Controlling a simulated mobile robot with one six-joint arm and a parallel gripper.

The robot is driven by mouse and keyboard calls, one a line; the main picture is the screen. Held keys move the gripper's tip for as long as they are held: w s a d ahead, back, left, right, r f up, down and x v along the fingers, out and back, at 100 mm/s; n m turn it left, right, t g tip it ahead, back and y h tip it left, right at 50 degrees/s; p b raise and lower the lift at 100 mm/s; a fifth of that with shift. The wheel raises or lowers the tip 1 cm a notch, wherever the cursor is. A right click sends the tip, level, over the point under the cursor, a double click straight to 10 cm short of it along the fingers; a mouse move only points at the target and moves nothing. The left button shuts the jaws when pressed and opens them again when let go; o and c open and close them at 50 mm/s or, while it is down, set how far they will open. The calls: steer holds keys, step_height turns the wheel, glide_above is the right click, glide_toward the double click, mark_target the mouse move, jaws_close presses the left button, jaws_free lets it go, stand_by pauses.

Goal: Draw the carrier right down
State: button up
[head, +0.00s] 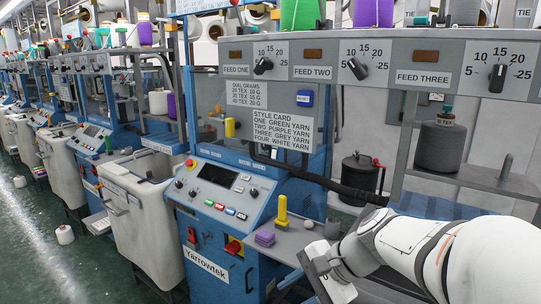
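No part is labelled as the carrier. A grey shelf-like holder (475,178) at the right, under the FEED THREE dial, bears a grey yarn cone (440,147); a short grey upright handle (506,166) stands on it. This may be the carrier, but I cannot tell for certain. My gripper (290,286) is low in the head view, in front of the blue machine's ledge, below and left of the holder and well apart from it. Its fingers are partly cut off at the bottom, so I cannot tell whether it is open or shut.
A dial panel (345,62) spans the top. A blue Yarrowtek machine (218,240) has a yellow post (282,212) and purple block (264,238) on its ledge. A black lidded pot (358,176) stands behind. White bins (140,215) line the left; the green aisle floor (50,250) is mostly clear.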

steer(key=w+d+r+m+t+y+p, duration=0.25)
steer(key=w+r+m+t+y, duration=0.2)
steer(key=w+r+m, duration=0.45)
steer(key=m+t+y+p, duration=0.2)
steer(key=m+t, duration=0.2)
steer(key=t, duration=0.1)
glide_toward(297, 170)
steer(key=w+x, duration=0.1)
steer(key=x, duration=0.4)
steer(key=shift+g, duration=0.25)
steer(key=p+x, duration=0.1)
steer(key=x, duration=0.6)
steer(key=shift+f, duration=0.1)
steer(key=shift+d, duration=0.1)
steer(key=shift+c, duration=0.2)
jaws_close()
